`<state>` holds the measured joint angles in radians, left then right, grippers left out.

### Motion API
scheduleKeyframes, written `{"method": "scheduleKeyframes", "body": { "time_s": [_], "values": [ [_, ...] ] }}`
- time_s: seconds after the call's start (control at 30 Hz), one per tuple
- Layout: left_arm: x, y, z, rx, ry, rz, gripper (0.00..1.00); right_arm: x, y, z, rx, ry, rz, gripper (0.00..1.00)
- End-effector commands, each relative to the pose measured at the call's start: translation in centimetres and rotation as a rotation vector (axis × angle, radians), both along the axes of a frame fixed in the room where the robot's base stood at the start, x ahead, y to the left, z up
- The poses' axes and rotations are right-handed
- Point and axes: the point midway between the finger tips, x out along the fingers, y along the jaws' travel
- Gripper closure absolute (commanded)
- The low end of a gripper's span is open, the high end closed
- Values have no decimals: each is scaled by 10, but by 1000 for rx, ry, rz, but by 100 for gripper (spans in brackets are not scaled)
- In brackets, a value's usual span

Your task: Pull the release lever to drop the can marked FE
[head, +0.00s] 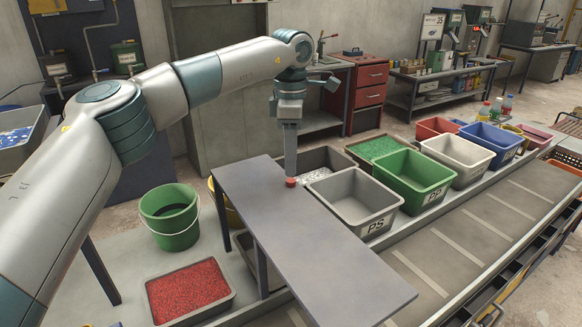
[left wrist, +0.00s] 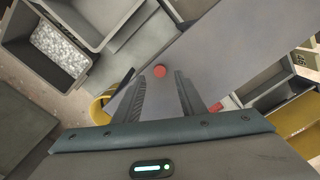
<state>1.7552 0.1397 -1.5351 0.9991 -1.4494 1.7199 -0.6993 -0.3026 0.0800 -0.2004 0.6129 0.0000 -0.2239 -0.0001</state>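A small round red knob (head: 291,182) shows at the edge of a grey tabletop (head: 290,215), just below my left gripper (head: 290,165). It also shows in the left wrist view (left wrist: 160,71), ahead of and between the two fingertips. In the left wrist view my left gripper (left wrist: 160,78) has its fingers apart with nothing between them. Whether the red knob belongs to the release lever cannot be told; no lever shaft shows. No can marked FE can be made out. My right gripper is not in view.
A grey bin marked PS (head: 365,225) stands close to the right of the tabletop, with a green bin (head: 418,200) marked PP beyond it. A green bucket (head: 170,240) and a tray of red granules (head: 150,290) are at the left. A slatted conveyor (head: 480,235) runs along the right.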

Motion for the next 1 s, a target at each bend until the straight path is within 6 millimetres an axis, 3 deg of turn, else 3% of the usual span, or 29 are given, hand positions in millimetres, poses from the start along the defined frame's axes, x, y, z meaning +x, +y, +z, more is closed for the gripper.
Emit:
{"method": "scheduleKeyframes", "body": {
  "time_s": [0.3,0.67,0.7,0.83,1.0],
  "values": [
    [0,0,-34,0,0,1,63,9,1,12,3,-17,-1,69],
    [0,0,-40,0,0,0,63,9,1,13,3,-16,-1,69],
    [0,0,-40,0,0,0,65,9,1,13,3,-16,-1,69],
    [0,0,-39,0,0,0,96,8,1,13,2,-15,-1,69],
    [0,0,-39,0,0,0,100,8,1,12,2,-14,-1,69]
  ]
}}
